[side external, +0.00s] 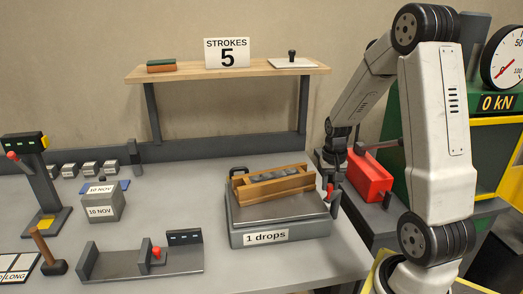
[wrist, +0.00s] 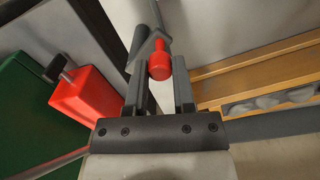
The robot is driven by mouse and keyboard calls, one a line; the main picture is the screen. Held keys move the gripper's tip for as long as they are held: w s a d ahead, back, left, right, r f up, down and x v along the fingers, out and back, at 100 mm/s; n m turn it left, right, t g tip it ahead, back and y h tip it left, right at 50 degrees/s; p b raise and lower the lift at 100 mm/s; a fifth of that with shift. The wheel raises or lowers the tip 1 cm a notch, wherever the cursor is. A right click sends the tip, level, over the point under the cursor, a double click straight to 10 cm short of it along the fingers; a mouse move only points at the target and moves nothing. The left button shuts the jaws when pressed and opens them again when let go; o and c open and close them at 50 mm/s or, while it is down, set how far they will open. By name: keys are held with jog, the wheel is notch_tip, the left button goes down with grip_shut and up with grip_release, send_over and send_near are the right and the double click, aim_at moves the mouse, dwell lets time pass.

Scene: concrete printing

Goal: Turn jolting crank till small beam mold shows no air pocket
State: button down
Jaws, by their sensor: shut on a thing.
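The small beam mold (side external: 272,185) is a wooden box lying on the grey jolting table (side external: 280,228), whose label reads "1 drops". Grey lumpy concrete (side external: 275,176) shows inside it; the mold also shows at the right of the wrist view (wrist: 265,70). The red crank knob (wrist: 159,62) sits between my fingers in the wrist view, and shows at the table's right side (side external: 330,190). My gripper (wrist: 160,85) is shut on the crank knob; in the side view its fingers (side external: 332,188) are small and partly dark. Whether an air pocket remains inside the mold cannot be told.
A sign reading "STROKES 5" (side external: 227,53) stands on the wooden shelf (side external: 180,75). A red block (side external: 370,177) and the green press (side external: 480,150) are right of the jolting table. A slide gauge (side external: 140,258), cubes (side external: 102,205) and a mallet (side external: 50,255) occupy the left.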

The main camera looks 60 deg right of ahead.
jog(key=w+m, duration=0.1)
jog(key=m, duration=0.1)
jog(key=w+m, duration=0.1)
jog(key=shift+d+m, duration=0.3)
jog(key=shift+m, duration=0.1)
jog(key=m, duration=0.1)
jog(key=w+m, duration=0.1)
jog(key=shift+d+m, duration=0.35)
jog(key=shift+m, duration=0.05)
jog(key=m, duration=0.1)
jog(key=w+d+m, duration=0.1)
jog(key=m, duration=0.1)
jog(key=shift+d, duration=0.15)
jog(key=shift+w+d+m, duration=0.15)
jog(key=shift+d+m, duration=0.15)
jog(key=shift+m, duration=0.5)
jog(key=shift+w+d+m, duration=0.1)
jog(key=shift+d+m, duration=0.2)
jog(key=shift+m, duration=0.5)
jog(key=shift+c, duration=2.2)
grip_release()
jog(key=shift+r, duration=0.2)
notch_tip(320, 180, up, 8)
jog(key=shift+f, duration=0.2)
